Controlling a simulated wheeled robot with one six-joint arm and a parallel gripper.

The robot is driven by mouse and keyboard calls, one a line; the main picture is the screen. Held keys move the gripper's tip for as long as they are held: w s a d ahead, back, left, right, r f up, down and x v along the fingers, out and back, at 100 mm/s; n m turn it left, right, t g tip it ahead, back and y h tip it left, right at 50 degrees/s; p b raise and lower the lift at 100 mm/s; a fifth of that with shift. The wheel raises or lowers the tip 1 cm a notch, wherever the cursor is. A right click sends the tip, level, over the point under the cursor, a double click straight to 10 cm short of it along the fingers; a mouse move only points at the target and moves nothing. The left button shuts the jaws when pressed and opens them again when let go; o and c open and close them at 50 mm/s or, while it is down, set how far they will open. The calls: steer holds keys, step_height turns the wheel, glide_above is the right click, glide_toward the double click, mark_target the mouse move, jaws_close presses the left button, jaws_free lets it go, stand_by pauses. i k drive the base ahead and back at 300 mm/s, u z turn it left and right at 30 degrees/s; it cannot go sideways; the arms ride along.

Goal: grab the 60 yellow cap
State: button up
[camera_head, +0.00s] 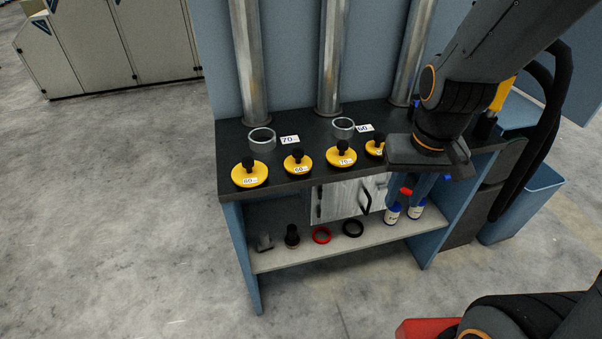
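Several yellow caps with black knobs stand in a row along the front of the dark bench top. The cap whose small label seems to read 60 (298,163) is second from the left. Left of it is a larger cap labelled 80 (249,174). Right of it is a cap that seems to read 70 (341,154). My gripper (410,190) hangs at the bench's right front, right of all the caps. Its blue fingers look apart, with no cap between them.
Two grey rings (262,139) (343,128) with number cards stand behind the caps. Metal pipes (332,60) rise at the back. A blue bin (525,205) stands right.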

mark_target(297, 163)
steer(key=z, duration=1.4)
steer(key=i, duration=1.05)
steer(key=u, duration=2.6)
